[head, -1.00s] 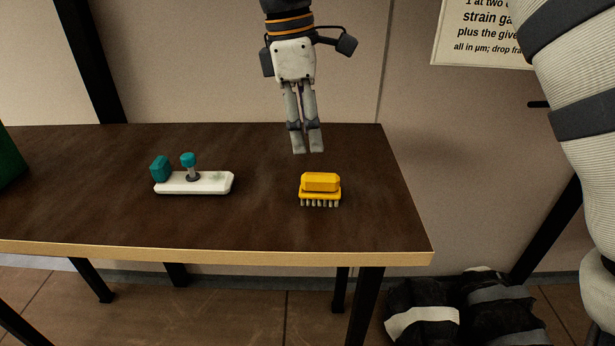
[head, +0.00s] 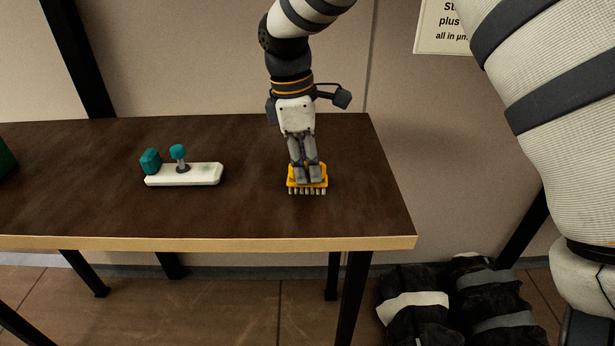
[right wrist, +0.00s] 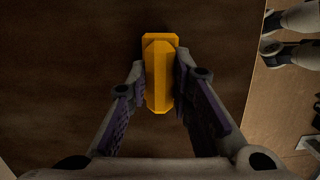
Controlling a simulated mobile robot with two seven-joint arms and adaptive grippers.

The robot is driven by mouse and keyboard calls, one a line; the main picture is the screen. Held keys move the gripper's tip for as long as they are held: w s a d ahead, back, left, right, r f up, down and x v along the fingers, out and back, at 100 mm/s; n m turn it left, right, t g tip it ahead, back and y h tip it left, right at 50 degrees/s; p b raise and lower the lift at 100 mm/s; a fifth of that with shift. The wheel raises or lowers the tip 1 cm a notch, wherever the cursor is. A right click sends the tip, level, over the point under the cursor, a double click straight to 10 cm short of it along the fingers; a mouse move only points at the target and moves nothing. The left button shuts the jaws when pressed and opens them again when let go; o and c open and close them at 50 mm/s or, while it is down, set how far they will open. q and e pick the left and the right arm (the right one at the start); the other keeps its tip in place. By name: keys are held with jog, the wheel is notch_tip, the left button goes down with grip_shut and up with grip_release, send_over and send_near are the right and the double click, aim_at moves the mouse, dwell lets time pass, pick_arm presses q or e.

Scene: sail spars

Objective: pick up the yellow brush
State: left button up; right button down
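The yellow brush (head: 321,182) stands bristles down on the dark table, near its right end. My right gripper (head: 308,180) reaches down from above, and its fingers cover part of the brush's handle in the head view. In the right wrist view the yellow brush (right wrist: 159,80) lies lengthwise between the two fingers of my right gripper (right wrist: 160,85). The fingers lean in close against its long sides and look shut on it. The bristles are hidden in that view. My left gripper is not in view.
The table (head: 90,215) has a light front edge. A white block with teal knobs (head: 185,174) lies left of the brush, with bare tabletop between. A green object (head: 6,161) is at the far left. Dark bags (head: 455,300) lie on the floor at right.

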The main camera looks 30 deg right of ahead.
aim_at(306, 165)
jog(key=shift+r, duration=0.1)
jog(key=shift+r, duration=0.35)
jog(key=r, duration=0.3)
jog(key=shift+s+a+r, duration=0.25)
jog(key=shift+a+r, duration=0.15)
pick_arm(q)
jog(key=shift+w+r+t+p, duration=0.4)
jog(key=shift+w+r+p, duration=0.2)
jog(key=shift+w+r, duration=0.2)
pick_arm(e)
jog(key=s+a+r, duration=0.8)
jog(key=a, duration=0.2)
jog(key=shift+s+r, duration=0.15)
jog(key=shift+s, duration=0.1)
